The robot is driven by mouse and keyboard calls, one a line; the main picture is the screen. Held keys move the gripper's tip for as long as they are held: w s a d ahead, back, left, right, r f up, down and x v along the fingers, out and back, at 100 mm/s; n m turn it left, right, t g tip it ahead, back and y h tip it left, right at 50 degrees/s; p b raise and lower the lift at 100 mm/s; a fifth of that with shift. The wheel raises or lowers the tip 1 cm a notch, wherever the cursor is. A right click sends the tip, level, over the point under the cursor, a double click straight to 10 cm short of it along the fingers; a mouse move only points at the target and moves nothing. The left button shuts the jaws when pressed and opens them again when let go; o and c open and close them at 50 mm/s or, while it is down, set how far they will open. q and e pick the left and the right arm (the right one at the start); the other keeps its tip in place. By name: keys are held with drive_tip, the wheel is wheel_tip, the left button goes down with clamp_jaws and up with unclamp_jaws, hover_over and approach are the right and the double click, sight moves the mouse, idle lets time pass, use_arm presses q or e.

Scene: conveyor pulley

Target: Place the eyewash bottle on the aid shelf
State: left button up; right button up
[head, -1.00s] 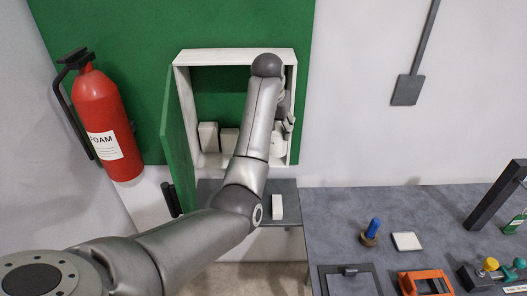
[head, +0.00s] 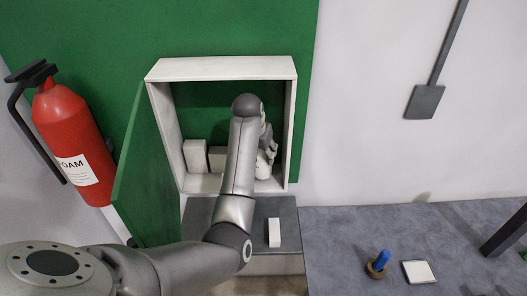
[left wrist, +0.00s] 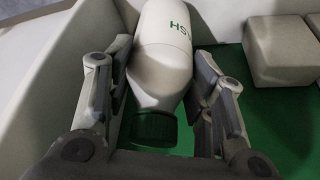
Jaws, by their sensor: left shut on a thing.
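The eyewash bottle is white with green lettering and a green cap. In the left wrist view the bottle (left wrist: 165,60) sits between the fingers of my left gripper (left wrist: 160,75), which is shut on it. In the head view the left gripper (head: 269,148) is inside the right part of the open white cabinet (head: 222,70), with part of the white bottle (head: 264,166) showing low near the cabinet floor. My forearm covers part of the cabinet interior. I cannot tell whether the bottle touches the floor. My right gripper is not in view.
Pale blocks (head: 195,156) stand left inside the cabinet. Its green door (head: 146,170) is open at left, beside a red extinguisher (head: 72,140). A white block (head: 274,232) lies on the grey ledge below. The grey bench (head: 330,255) holds a blue-handled item (head: 380,262) and white pad (head: 419,271).

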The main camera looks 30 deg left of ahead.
use_arm(q)
drive_tip(key=shift+x, duration=1.2)
drive_tip(key=shift+f, duration=0.15)
drive_tip(key=shift+s+d, duration=0.1)
drive_tip(key=shift+s, duration=0.2)
drive_tip(key=o, duration=1.2)
drive_tip(key=shift+f, duration=0.1)
drive_tip(key=shift+o, duration=0.2)
drive_tip(key=shift+w, duration=0.1)
drive_tip(key=shift+r, duration=0.35)
drive_tip(key=shift+s+r+b, duration=0.2)
drive_tip(key=shift+r+b, duration=0.1)
drive_tip(key=v, duration=1.1)
drive_tip(key=shift+p, duration=0.3)
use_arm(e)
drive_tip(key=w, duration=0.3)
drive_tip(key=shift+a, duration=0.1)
